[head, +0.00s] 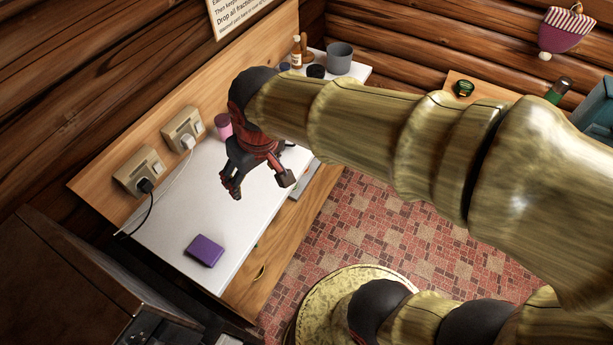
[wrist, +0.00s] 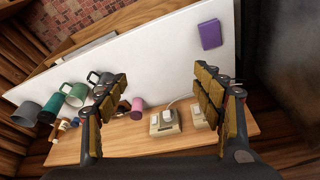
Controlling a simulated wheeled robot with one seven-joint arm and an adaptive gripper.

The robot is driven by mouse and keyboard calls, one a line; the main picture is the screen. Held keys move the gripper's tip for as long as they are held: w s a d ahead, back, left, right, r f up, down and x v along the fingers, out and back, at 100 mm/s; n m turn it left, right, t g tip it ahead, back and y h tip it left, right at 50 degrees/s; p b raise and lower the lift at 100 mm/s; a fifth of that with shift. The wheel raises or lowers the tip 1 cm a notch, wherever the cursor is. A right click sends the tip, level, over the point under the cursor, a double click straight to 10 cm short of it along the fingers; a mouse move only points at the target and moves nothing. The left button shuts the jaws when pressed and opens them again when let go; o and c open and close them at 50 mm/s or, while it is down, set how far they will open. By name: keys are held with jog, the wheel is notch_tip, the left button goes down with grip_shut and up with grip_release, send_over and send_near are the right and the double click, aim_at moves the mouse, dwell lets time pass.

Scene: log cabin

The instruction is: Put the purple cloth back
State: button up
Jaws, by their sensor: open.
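The purple cloth (head: 205,250) is a small folded rectangle lying flat on the white counter (head: 175,225), near its front end. It also shows in the wrist view (wrist: 210,34), on the white surface beyond my fingers. My gripper (head: 258,190) hangs over the counter, farther back than the cloth and apart from it. In the wrist view its two fingers (wrist: 165,95) stand wide apart with nothing between them.
Two wall sockets with plugs (head: 183,130) (head: 140,170) and cables line the counter's back board. A pink cup (head: 223,125) stands near my gripper. Several mugs (wrist: 75,93) and a grey pot (head: 339,58) are at the far end. A dark stove-like box (head: 80,290) adjoins the near end.

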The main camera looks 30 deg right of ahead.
jog(key=s+d+r+m+t, duration=0.2)
jog(key=s+d+r, duration=0.2)
jog(key=s+d, duration=0.4)
jog(key=shift+s+h, duration=0.4)
jog(key=shift+s, duration=0.25)
notch_tip(320, 180, down, 8)
jog(key=b, duration=0.8)
jog(key=shift+f+b, duration=0.25)
jog(key=shift+b, duration=0.05)
jog(key=shift+c, duration=0.5)
